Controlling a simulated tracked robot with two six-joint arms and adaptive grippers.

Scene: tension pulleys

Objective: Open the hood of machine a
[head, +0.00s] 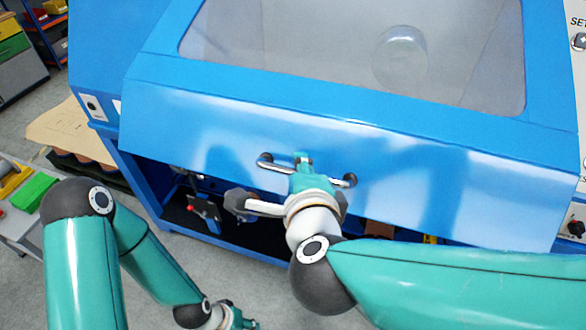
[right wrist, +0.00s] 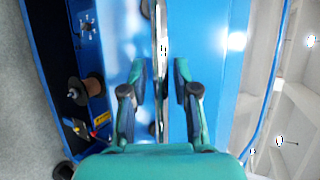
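The blue hood (head: 400,175) of the machine has a large clear window (head: 330,45) and looks lowered. A metal bar handle (head: 272,164) is fixed across its front face. My right gripper (head: 303,162) is at the middle of this handle. In the right wrist view the handle (right wrist: 161,40) runs between the fingers of my right gripper (right wrist: 160,75), with gaps on both sides, so the gripper is open around it. My left gripper (head: 240,320) hangs low at the bottom edge, away from the hood, and its fingers are too small to judge.
Below the hood is an open dark bay (head: 190,213) with parts inside; a brown spool (right wrist: 88,90) shows there in the right wrist view. A side table (head: 25,225) with a green block (head: 34,190) stands at left. Grey floor lies in front.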

